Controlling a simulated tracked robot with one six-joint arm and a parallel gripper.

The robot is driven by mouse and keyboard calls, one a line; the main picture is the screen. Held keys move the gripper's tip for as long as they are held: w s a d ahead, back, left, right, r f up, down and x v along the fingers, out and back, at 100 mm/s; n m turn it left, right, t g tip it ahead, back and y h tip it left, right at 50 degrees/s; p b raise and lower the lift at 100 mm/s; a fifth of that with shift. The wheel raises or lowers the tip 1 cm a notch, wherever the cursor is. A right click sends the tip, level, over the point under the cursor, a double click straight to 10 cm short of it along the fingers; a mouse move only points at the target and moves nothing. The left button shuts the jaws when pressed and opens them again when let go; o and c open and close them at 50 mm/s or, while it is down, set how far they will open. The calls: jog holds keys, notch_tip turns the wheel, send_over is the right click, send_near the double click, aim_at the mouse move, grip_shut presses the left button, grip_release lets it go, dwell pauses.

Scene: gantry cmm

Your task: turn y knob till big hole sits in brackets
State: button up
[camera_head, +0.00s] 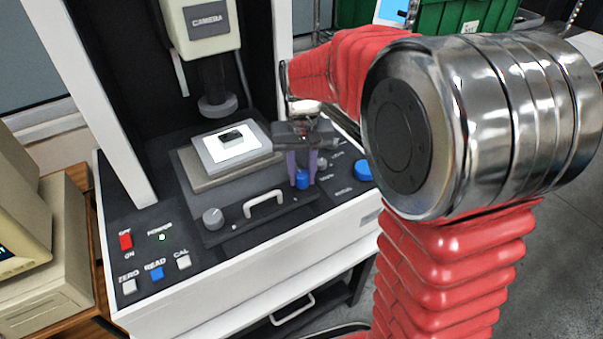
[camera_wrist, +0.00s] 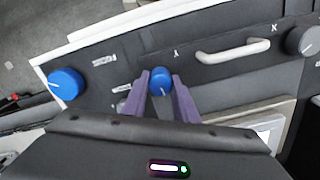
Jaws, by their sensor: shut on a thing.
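The small blue knob (camera_head: 302,181) beside the Y mark sits at the front right of the machine's stage. It also shows in the wrist view (camera_wrist: 161,79) with a white pointer line. My gripper (camera_head: 302,172) reaches down from above with its purple fingers on either side of this knob, and the wrist view shows the fingertips (camera_wrist: 161,84) shut on it. A small dark part (camera_head: 230,136) lies on the lit white plate (camera_head: 250,153) under the camera head (camera_head: 206,28). The big hole and the brackets cannot be made out.
A grey knob (camera_head: 213,218) by the X mark and a pale handle (camera_head: 263,203) lie left of my gripper. A larger blue knob (camera_head: 363,170) is to the right. Buttons line the front left panel. A beige monitor (camera_head: 22,215) stands at left, its picture unreadable.

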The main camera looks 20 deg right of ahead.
aim_at(302, 173)
jog(key=shift+m, duration=2)
jog(key=o, duration=1.1)
jog(key=shift+c, duration=0.2)
jog(key=shift+r, duration=0.1)
notch_tip(302, 173, up, 14)
jog(key=shift+f, duration=0.2)
